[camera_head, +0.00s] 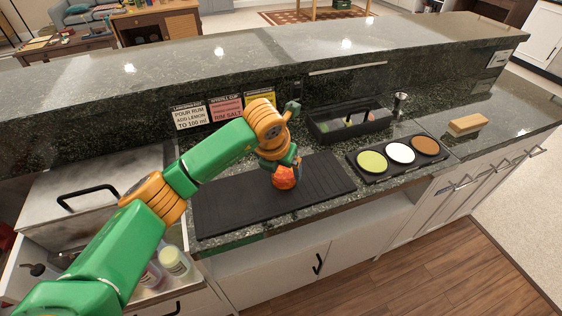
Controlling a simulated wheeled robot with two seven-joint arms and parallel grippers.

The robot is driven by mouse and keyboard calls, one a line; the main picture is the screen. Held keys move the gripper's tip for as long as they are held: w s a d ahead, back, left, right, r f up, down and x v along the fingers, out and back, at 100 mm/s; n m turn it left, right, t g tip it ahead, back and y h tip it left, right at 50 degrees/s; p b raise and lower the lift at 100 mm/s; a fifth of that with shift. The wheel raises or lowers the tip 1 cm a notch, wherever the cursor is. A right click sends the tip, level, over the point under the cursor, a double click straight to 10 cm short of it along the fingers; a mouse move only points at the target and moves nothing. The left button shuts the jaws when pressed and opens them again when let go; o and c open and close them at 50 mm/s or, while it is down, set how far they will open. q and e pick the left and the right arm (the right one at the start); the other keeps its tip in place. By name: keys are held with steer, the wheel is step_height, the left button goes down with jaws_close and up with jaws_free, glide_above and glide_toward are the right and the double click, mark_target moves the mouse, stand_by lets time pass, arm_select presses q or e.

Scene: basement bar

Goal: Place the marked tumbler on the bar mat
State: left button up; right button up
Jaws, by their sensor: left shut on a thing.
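The black bar mat (328,180) lies on the dark granite counter. My left arm reaches in from the left, and my left gripper (290,168) is over the right half of the mat, pointing down. It is shut on an orange-red, faceted thing (284,178) that looks like the tumbler. The wrist hides its upper part, and no mark on it can be made out. It appears low over the mat or on it; I cannot tell whether it touches. My right gripper is not in view.
A black caddy (318,128) and a steel jigger (399,104) stand behind the mat. A black tray (352,160) with three coloured discs lies to the right, then a wooden block (468,124). Signs (190,115) line the raised ledge. An open drawer with bottles (173,261) is at left.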

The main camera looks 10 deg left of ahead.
arm_select(q)
steer(key=shift+f, duration=0.2)
steer(key=shift+f+b, duration=0.15)
steer(key=shift+b, duration=0.15)
steer(key=o, duration=1.4)
steer(key=shift+o, duration=0.2)
steer(key=shift+r, duration=0.3)
steer(key=b+v, duration=0.1)
steer(key=v, duration=1)
steer(key=shift+s+r+b, duration=0.15)
steer(key=shift+r+b, duration=0.15)
steer(key=shift+r, duration=0.05)
